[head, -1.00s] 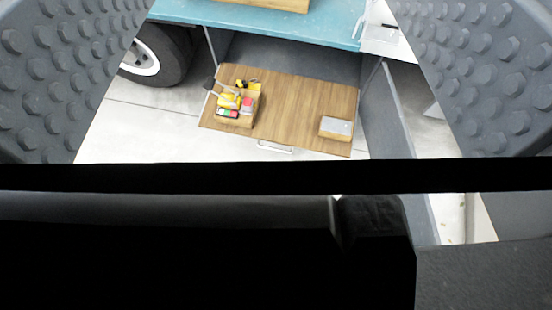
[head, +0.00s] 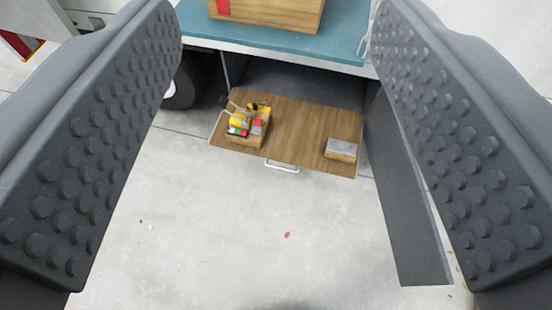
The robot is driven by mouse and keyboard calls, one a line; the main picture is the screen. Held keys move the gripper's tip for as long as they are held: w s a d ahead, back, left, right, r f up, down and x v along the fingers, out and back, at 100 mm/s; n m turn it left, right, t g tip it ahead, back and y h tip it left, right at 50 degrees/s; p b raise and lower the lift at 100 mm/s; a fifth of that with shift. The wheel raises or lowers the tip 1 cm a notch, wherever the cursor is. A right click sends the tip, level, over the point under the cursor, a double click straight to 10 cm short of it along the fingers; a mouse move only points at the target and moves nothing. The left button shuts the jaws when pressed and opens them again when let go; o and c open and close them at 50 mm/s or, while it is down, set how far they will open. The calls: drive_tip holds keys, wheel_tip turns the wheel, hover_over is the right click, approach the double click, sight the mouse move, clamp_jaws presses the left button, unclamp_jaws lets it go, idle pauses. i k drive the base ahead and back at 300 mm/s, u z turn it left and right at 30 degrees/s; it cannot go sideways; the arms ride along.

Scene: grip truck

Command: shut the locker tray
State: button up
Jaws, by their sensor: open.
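The locker tray (head: 300,125) is a wooden sheet pulled out of a dark locker (head: 300,80) under the truck's teal deck. A metal handle (head: 282,166) sits at the middle of its front edge. On the tray's left is a wooden box of tools (head: 247,127), with yellow, red and green pieces. On its right is a small wooden block with a grey top (head: 341,150). My gripper (head: 275,150) is open and empty, its two studded jaws spread wide on either side of the view. The tray appears between them, farther away.
A grey locker door (head: 408,200) hangs open to the right of the tray. The teal deck (head: 270,38) above carries a wooden crate (head: 266,12). A truck wheel (head: 182,85) stands at the left. The pale floor (head: 230,215) before the tray is mostly clear.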

sight(308, 136)
drive_tip(key=k, duration=1.2)
drive_tip(key=z, duration=0.4)
drive_tip(key=i, duration=1.1)
drive_tip(key=u, duration=0.3)
drive_tip(key=i, duration=1.15)
drive_tip(key=u, duration=0.8)
